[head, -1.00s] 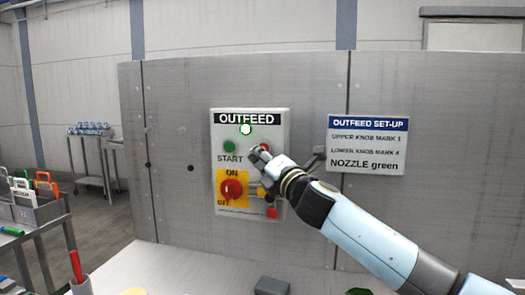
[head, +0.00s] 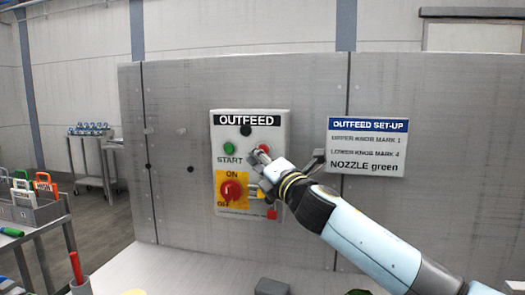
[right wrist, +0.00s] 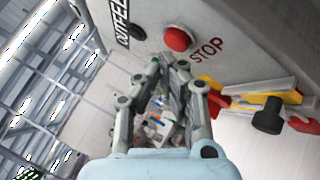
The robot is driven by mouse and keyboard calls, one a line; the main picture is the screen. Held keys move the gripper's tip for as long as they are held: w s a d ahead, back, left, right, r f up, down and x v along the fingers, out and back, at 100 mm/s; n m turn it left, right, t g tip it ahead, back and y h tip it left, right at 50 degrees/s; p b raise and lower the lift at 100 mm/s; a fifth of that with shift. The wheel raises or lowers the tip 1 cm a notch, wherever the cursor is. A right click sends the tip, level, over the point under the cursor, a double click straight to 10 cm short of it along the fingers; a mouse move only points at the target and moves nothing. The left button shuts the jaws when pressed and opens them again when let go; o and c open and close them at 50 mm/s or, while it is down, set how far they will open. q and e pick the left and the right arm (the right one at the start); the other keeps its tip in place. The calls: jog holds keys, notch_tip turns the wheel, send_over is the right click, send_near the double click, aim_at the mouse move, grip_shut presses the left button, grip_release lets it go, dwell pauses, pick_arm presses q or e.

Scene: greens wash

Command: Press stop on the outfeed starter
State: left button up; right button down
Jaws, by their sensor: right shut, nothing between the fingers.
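The outfeed starter (head: 222,142) is a light grey box on the metal panel. It has a green start button (head: 229,148), a dark round lamp (head: 246,130) and a red stop button (head: 264,148), partly covered by my gripper in the head view. The stop button shows clear in the right wrist view (right wrist: 178,39), beside the word STOP. My right gripper (head: 258,158) is shut and empty, its tips just below the stop button and seemingly a little apart from it. My left gripper is not in view.
A red rotary switch (head: 232,189) on a yellow plate sits low on the box, near my fingers. A set-up sign (head: 367,147) hangs to the right. A grey tray (head: 38,214) stands at left, and a cart (head: 91,152) farther back.

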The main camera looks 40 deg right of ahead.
jog(key=shift+s+a, duration=0.1)
jog(key=shift+s+a+p, duration=0.65)
jog(key=shift+s+a, duration=1)
jog(key=shift+a, duration=0.25)
